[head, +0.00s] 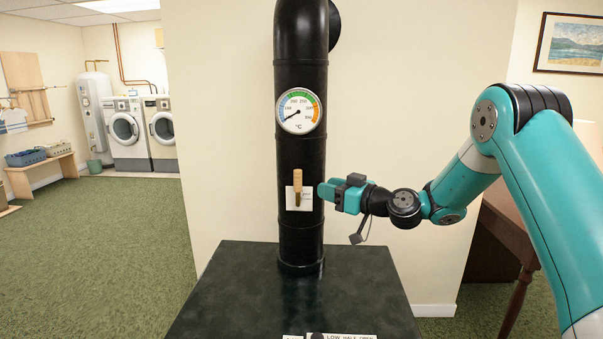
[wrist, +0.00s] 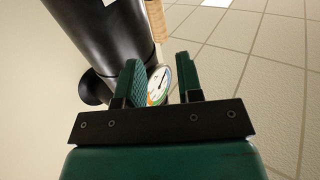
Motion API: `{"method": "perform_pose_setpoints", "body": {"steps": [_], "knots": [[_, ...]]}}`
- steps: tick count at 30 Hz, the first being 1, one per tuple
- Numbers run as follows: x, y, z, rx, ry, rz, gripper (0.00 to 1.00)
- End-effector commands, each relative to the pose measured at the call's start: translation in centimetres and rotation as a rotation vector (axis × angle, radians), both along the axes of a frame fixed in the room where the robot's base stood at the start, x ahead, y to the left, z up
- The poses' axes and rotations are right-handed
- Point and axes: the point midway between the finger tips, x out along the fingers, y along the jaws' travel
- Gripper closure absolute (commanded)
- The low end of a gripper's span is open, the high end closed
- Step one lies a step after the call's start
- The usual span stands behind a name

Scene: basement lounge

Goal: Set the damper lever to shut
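The damper lever (head: 297,182) has a tan wooden handle and stands about upright on the black stovepipe (head: 301,235). A white plate (head: 306,199) sits behind it; its marks are too small to read. My gripper (head: 322,191) is just right of the lever at about the handle's height, pointing left. In the wrist view my gripper (wrist: 160,72) is open, its two green fingers apart with nothing held. The wooden handle (wrist: 156,18) shows at the top of that view, beyond the fingertips. I see no contact with it.
A round temperature gauge (head: 299,111) is on the pipe above the lever and shows between the fingers in the wrist view (wrist: 158,84). The dark stove top (head: 245,290) lies below, with a label (head: 350,336) at its front edge. A wooden table (head: 510,225) stands at right.

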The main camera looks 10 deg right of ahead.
Motion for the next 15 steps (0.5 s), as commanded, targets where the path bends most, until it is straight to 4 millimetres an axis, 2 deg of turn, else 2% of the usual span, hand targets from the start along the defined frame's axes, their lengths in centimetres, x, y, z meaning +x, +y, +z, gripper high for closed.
{"method": "perform_pose_setpoints", "body": {"steps": [1,7,15], "knots": [[1.0,1.0,0.4,-0.002,-0.001,0.005,0.66],[4.5,3.9,0.4,0.0,0.0,0.005,0.66],[8.1,6.4,0.2,-0.001,0.001,0.0,0.66]]}}
